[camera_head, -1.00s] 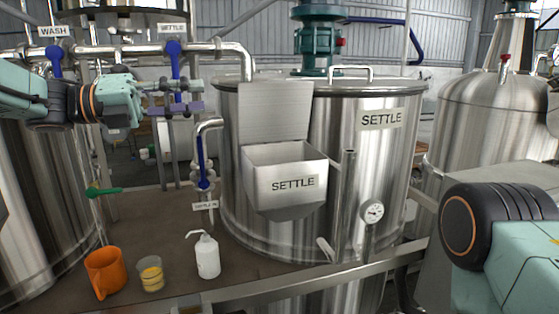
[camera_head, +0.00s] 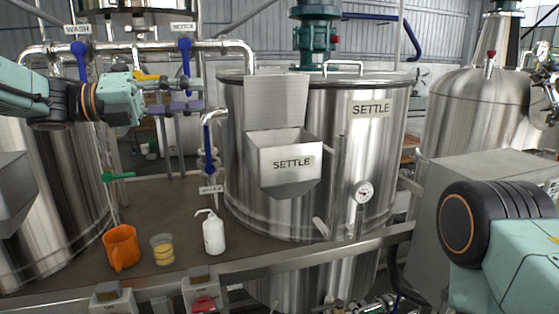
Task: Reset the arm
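My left arm comes in from the left at the upper left, in front of the pipes. Its gripper (camera_head: 188,95) points right, with a grey upper part and a purple lower part set apart. It looks open, and I see nothing held between them. It overlaps the blue valve handle (camera_head: 185,62) under the SETTLE tag in the picture; I cannot tell whether they touch. My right arm shows at the lower right only as a black joint with an orange ring and a teal link. Its gripper is out of view.
A steel SETTLE tank (camera_head: 385,165) with a hopper (camera_head: 284,180) stands in the middle. An orange jug (camera_head: 121,247), a beaker (camera_head: 162,252) with yellowish contents and a white wash bottle (camera_head: 213,235) stand on the deck. A metal rail (camera_head: 350,248) runs along the front.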

